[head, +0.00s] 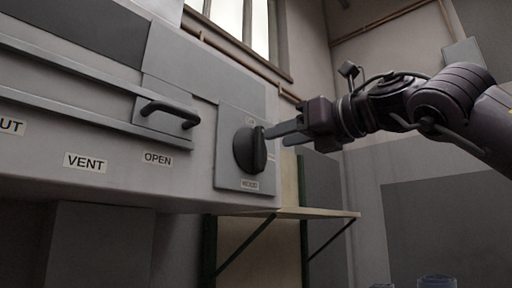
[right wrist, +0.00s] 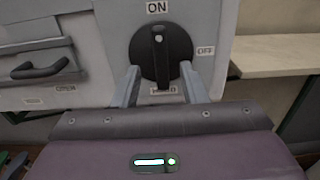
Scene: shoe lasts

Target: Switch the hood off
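The hood knob (head: 245,149) is a black round dial on a grey plate labelled HOOD, on the front of the grey hood (head: 190,90). In the right wrist view the knob (right wrist: 160,52) has a raised grip bar with a white mark at its top, pointing up at the ON label (right wrist: 157,7). The OFF label (right wrist: 205,50) is to its right. My right gripper (head: 275,132) reaches in from the right to the knob. In the right wrist view its two fingers stand apart, either side of the knob's lower part, with a gap to the grip bar. Contact cannot be told. My left gripper is not in view.
A black handle (head: 170,114) is left of the knob, near labels OPEN (head: 157,159) and VENT (head: 85,162). A shelf (head: 310,213) on brackets is below and right of the hood. A window and pipes are behind.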

